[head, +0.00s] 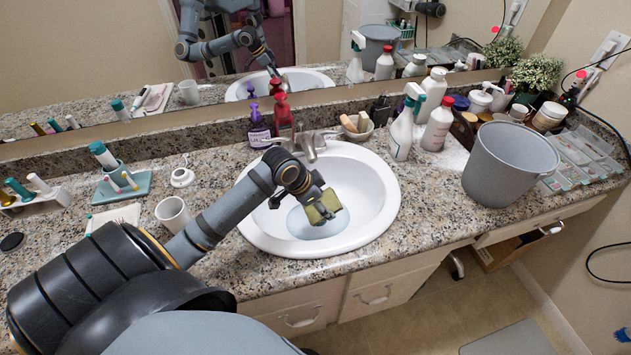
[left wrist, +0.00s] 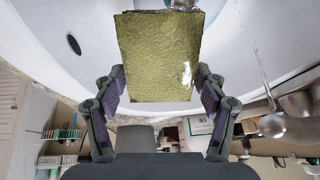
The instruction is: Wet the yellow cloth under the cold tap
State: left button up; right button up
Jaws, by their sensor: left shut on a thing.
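The yellow cloth (head: 328,204) is a small, folded, olive-yellow pad. My left gripper (head: 309,203) is shut on it and holds it above the white sink basin (head: 372,196). In the left wrist view the cloth (left wrist: 158,58) sits between the fingers, with a few bright glints on its right side. The metal tap (head: 308,148) stands behind the basin, partly hidden by my left arm. In the left wrist view a thin pale streak like water runs beside the cloth, apart from it. A bluish patch like water lies in the basin bottom. My right gripper is out of view.
A grey bucket (head: 508,165) stands on the counter to the right. A white cup (head: 173,215) is close to my left arm. A mirror lines the back.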

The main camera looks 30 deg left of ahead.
pick_arm(q)
jog(key=s+d+r+p, duration=0.2)
jog(key=r, duration=0.1)
jog(key=shift+s+d+p, duration=0.1)
jog(key=shift+d+p, duration=0.1)
jog(key=shift+p, duration=0.15)
jog(key=shift+s+d+r, duration=0.1)
jog(key=shift+d, duration=0.05)
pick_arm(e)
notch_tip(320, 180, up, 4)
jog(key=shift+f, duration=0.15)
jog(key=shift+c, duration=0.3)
